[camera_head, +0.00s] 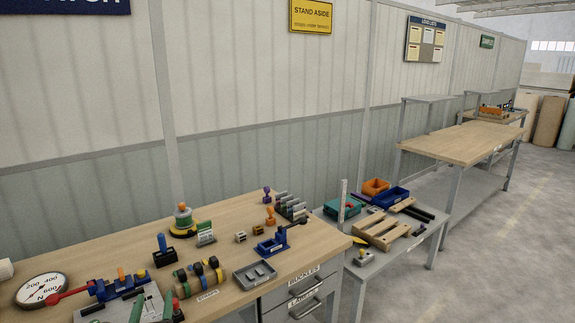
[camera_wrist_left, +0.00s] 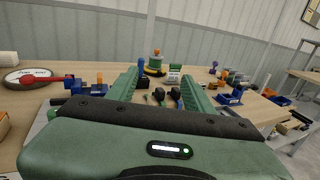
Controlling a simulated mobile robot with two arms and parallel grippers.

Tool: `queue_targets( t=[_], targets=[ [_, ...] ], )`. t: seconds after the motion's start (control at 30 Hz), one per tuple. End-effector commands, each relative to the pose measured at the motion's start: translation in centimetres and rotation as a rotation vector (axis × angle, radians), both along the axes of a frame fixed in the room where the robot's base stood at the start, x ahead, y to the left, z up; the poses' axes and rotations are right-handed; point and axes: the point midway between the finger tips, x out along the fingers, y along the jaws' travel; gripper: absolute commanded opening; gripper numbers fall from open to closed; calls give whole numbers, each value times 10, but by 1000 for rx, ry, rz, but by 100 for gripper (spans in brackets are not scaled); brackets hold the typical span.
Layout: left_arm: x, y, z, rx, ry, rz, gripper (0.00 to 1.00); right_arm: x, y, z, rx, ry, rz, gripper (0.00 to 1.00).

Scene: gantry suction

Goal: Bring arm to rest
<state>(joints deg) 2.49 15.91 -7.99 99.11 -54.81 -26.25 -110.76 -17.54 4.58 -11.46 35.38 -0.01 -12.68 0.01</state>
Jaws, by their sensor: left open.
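My left gripper shows at the bottom edge of the head view (camera_head: 153,304), its two green fingertips low over the near part of the wooden bench (camera_head: 221,223). In the left wrist view my left gripper (camera_wrist_left: 160,82) has its two green fingers well apart, with nothing held between them. Small tools and a yellow-based stand are seen beyond and between the fingers. Most of my left arm is out of the head view. My right gripper is in neither view.
A round dial gauge with a red handle (camera_head: 40,290) lies left of my gripper. Tape rolls (camera_head: 198,275), a grey tray (camera_head: 255,274) and a blue fixture (camera_head: 272,247) stand to the right. A grey side table (camera_head: 404,244) carries bins and a wooden pallet.

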Motion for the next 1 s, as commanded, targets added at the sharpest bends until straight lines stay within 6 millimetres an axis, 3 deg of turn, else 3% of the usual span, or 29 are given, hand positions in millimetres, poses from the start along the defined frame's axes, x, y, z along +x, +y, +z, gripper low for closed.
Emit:
queue_targets(
  t=[0.37,0.57,0.77,0.87,1.0],
  targets=[
    [-7,-2,-66,-188,70,2,52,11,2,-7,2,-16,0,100],
    [-18,-4,-125,-362,133,21,52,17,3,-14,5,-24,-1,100],
    [-44,-9,-211,-625,218,83,52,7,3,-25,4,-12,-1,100],
    [-71,-13,-275,-820,279,155,52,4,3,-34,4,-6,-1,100],
    [-125,-23,-370,-1129,353,318,52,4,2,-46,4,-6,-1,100]
  ],
)
